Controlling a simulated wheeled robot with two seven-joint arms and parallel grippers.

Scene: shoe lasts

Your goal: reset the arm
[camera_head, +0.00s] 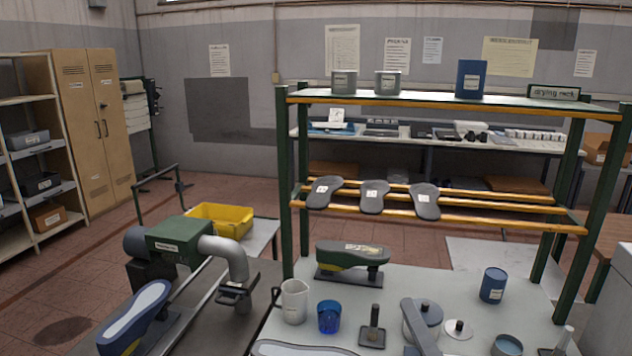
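A grey bar-like part, which seems to be my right gripper (420,328), rises from the bottom edge in front of a lidded pot (431,313). Most of it is cut off, and I cannot tell whether its fingers are open or shut. I see nothing held in it. My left gripper is not in view. A green shoe last (352,254) stands on a dark base on the light worktable (400,284). A blue last with a pale sole (135,316) is at the lower left.
The green-framed drying rack (440,102) stands behind the worktable with several dark soles on its rails. A white jug (294,301), a blue cup (329,316) and a blue can (493,285) stand on the table. A green machine (182,240) and yellow bin (220,219) are left.

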